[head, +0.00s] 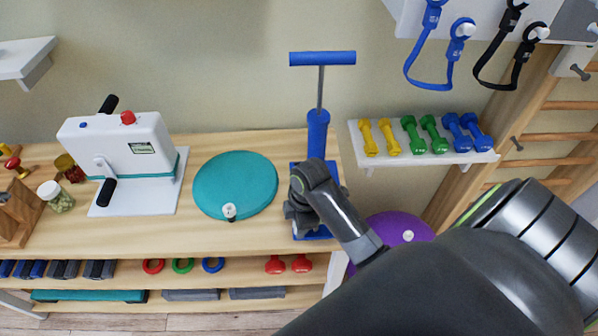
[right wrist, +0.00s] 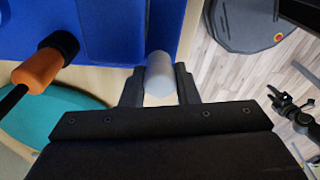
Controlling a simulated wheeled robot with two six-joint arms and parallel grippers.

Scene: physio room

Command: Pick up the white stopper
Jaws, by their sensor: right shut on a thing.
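The white stopper (right wrist: 159,75) is a small pale cylinder with a rounded end in the right wrist view. My right gripper (right wrist: 160,90) is shut on it, with one dark finger on each side. In the head view my right gripper (head: 298,222) is in front of the blue pump (head: 318,130), above its base, and its arm hides the stopper there. My left gripper (right wrist: 276,97) seems to show small and dark at the right of the right wrist view, over the floor; its fingers are too unclear to read.
The teal disc (head: 235,182), with a small white-and-black piece (head: 229,211) on it, lies left of the pump. A white machine (head: 120,145) stands further left. An orange-and-black piece (right wrist: 40,70) is near the blue pump. A dumbbell shelf (head: 360,150) is at right.

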